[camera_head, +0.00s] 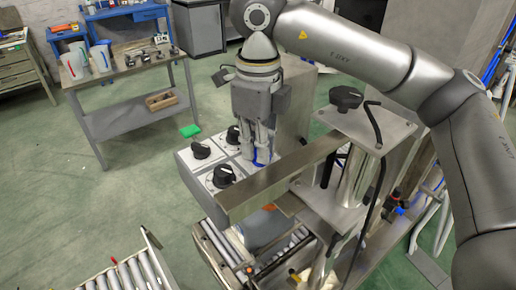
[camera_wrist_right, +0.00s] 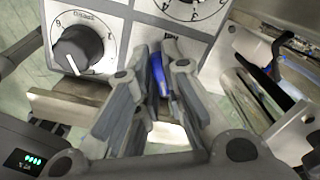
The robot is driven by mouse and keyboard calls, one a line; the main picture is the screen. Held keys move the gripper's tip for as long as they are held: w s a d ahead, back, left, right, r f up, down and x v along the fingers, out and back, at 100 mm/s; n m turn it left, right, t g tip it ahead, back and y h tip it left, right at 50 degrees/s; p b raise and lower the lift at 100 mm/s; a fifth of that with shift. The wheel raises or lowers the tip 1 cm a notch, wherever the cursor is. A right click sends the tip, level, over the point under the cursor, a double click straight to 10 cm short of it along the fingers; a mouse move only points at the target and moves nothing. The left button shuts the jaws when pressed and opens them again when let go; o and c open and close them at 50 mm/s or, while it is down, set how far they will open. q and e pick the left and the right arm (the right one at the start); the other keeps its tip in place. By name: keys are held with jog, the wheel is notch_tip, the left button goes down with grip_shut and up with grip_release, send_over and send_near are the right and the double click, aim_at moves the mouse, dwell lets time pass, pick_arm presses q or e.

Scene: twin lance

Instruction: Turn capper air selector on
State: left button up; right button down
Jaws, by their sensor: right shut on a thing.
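A light grey panel (camera_head: 190,165) with several selectors on white dial plates sits on the machine in the head view. My right gripper (camera_head: 258,150) points down at the panel's right part. Its fingers are shut on a blue selector handle (camera_head: 262,158), which also shows between the fingers in the wrist view (camera_wrist_right: 159,75). The fingers hide most of this handle and its dial, so I cannot read its setting or label. Black knobs (camera_head: 201,150), (camera_head: 223,176) and (camera_head: 233,133) stand beside it. My left gripper is out of view.
A steel bar (camera_head: 275,182) runs close in front of the panel. A black handwheel (camera_head: 346,97) and a post with a cable stand to the right. Roller conveyors (camera_head: 125,275) lie below. A workbench (camera_head: 125,70) stands behind, with clear green floor between.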

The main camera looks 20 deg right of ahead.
jog(key=shift+r, duration=0.1)
dwell(0.5)
jog(key=c, duration=1.5)
grip_release()
jog(key=shift+c, duration=0.2)
notch_tip(320, 180, up, 12)
